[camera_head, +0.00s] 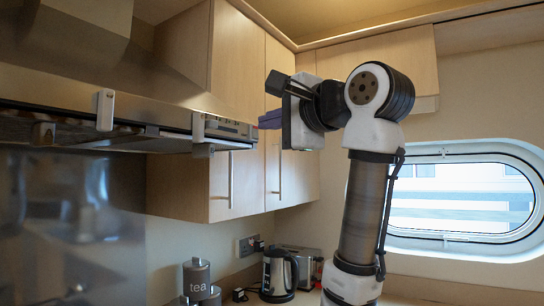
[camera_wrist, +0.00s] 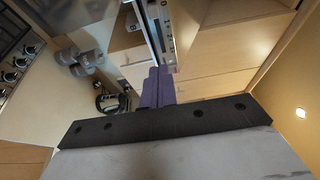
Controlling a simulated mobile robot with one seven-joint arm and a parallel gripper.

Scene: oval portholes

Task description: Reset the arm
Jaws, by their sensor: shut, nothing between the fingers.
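My arm rises at the right of the head view and bends over at the top, with its wrist pointing left. My gripper (camera_head: 268,120) is up near the wooden wall cupboards, by the right end of the cooker hood. Its purple fingers show in the wrist view (camera_wrist: 157,82), side by side and together. The gripper is shut with nothing between the fingers. I cannot tell the exact gap between the fingertips and the hood or cupboard doors.
The cooker hood (camera_head: 120,133) is at the left. Wall cupboards (camera_head: 234,183) hang behind my gripper. A kettle (camera_head: 279,273), tea canister (camera_head: 196,277) and toaster (camera_head: 303,262) stand below. An oval porthole (camera_head: 461,202) is at the right.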

